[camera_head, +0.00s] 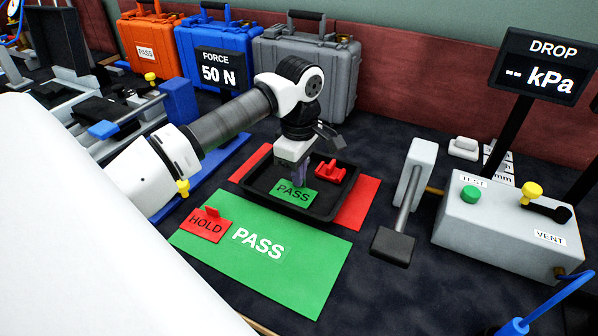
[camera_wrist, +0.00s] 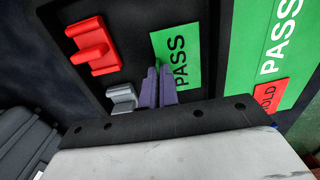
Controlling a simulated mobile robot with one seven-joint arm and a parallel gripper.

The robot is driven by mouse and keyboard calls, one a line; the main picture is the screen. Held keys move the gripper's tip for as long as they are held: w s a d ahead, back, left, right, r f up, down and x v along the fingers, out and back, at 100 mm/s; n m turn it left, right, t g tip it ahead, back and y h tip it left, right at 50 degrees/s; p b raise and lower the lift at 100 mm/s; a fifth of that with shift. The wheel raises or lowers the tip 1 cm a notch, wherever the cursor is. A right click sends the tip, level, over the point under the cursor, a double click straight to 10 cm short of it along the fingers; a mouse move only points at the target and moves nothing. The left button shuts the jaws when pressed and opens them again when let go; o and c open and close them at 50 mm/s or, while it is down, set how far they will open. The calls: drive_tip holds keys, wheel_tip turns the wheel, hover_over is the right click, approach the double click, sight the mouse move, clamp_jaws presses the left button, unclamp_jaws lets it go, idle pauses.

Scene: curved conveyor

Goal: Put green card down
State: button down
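The green card (camera_head: 296,193), marked PASS, is at the black tray (camera_head: 331,211), toward its front; it also shows in the wrist view (camera_wrist: 182,57). My gripper (camera_head: 299,180) points down at the card's edge. In the wrist view its purple fingers (camera_wrist: 158,78) are close together around a small upright green tab on the card. Whether the card rests on the tray floor or is slightly above it, I cannot tell. A red block (camera_head: 330,172) and a small grey part (camera_wrist: 122,98) are also in the tray.
A large green PASS mat (camera_head: 310,262) lies in front of the tray, with a red HOLD card (camera_head: 205,224) on its left end. A red mat (camera_head: 358,203) shows beside the tray. A lever stand (camera_head: 417,172) and control box (camera_head: 480,226) stand right. Cases line the back.

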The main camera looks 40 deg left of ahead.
drive_tip(key=shift+f, duration=0.2)
drive_tip(key=c, duration=1.7)
unclamp_jaws()
drive_tip(key=shift+r, duration=0.15)
wheel_tip(320, 180, up, 12)
drive_tip(key=shift+r+p, duration=0.1)
drive_tip(key=shift+p, duration=0.25)
drive_tip(key=shift+s, duration=0.1)
